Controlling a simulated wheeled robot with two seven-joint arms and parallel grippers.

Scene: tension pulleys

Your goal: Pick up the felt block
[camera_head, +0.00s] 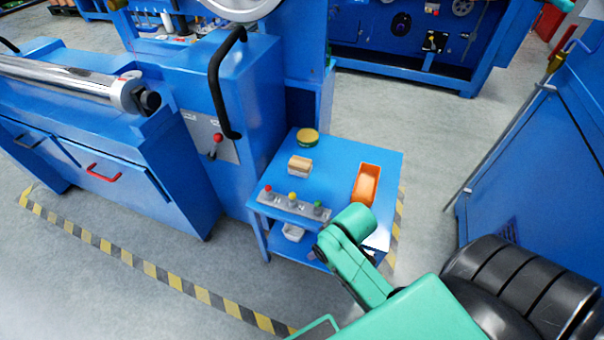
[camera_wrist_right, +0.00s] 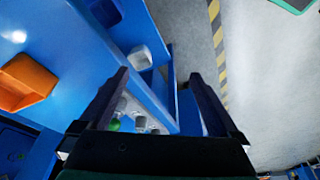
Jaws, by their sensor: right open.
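A small tan block (camera_head: 300,164), which looks like the felt block, lies on top of the small blue table (camera_head: 338,160), behind the button panel. It does not show in the right wrist view. My right arm comes in from the lower right, its green links over the table's front right corner. My right gripper (camera_wrist_right: 158,76) shows in the right wrist view with its two dark fingers apart and nothing between them. It is beside the table's front edge, away from the block. In the head view the arm mostly hides this gripper. My left gripper is not in view.
A button panel (camera_head: 291,204) runs along the table's front edge. A round tin (camera_head: 307,137) stands behind the block. An orange bin (camera_head: 371,169) is at the right, also in the wrist view (camera_wrist_right: 28,82). A white container (camera_head: 293,232) sits on the lower shelf. A blue machine borders the left.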

